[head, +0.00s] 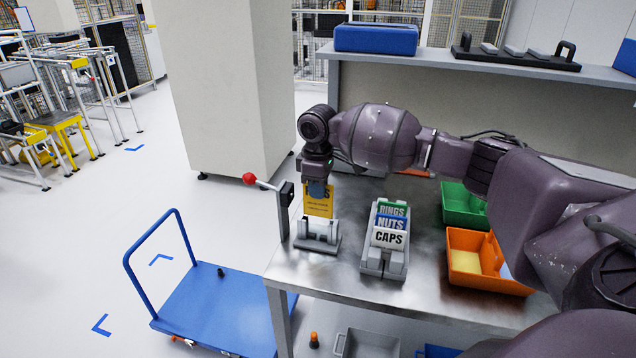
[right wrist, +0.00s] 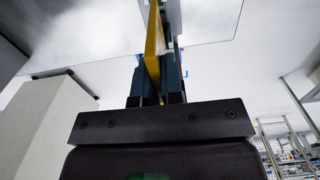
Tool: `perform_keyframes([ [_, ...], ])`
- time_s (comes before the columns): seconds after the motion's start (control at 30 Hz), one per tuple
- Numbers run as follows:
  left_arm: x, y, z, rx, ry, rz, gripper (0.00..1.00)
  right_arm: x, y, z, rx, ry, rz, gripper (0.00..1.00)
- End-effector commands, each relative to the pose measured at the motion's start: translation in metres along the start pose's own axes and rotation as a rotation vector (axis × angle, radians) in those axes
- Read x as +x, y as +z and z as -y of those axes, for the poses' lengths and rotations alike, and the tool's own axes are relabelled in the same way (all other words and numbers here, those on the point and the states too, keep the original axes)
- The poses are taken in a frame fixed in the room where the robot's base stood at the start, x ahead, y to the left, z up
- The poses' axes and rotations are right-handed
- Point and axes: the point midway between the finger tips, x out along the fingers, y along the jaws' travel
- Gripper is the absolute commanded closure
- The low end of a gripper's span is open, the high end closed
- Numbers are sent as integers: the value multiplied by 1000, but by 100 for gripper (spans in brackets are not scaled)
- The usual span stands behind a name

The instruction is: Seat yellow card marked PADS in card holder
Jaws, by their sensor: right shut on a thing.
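The yellow card (head: 319,206) hangs upright below my right gripper (head: 318,188), which is shut on its top edge and covers part of its large lettering. In the right wrist view the card (right wrist: 154,45) shows edge-on between the two blue fingers of the gripper (right wrist: 157,80). The grey card holder (head: 317,238) stands on the table near its left edge, directly under the card in the head view. The card's lower edge is at the top of the holder; I cannot tell whether it is in the slot. My left gripper is not in view.
A grey rack (head: 384,262) with cards marked RINGS, NUTS and CAPS stands right of the holder. A red-knobbed lever (head: 250,179) rises at the table's left edge. Green (head: 462,206) and orange (head: 482,283) bins stand farther right. Bare metal table (head: 345,268) lies between holder and rack.

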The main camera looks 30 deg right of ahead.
Motion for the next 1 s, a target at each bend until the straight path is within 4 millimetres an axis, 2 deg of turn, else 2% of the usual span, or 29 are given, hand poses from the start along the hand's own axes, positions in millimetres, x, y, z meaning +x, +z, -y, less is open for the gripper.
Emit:
perform_keyframes([
  [0.27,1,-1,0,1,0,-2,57,-1,0,0,0,1,-1,100],
  [1.0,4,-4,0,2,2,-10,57,14,0,0,-1,1,0,100],
])
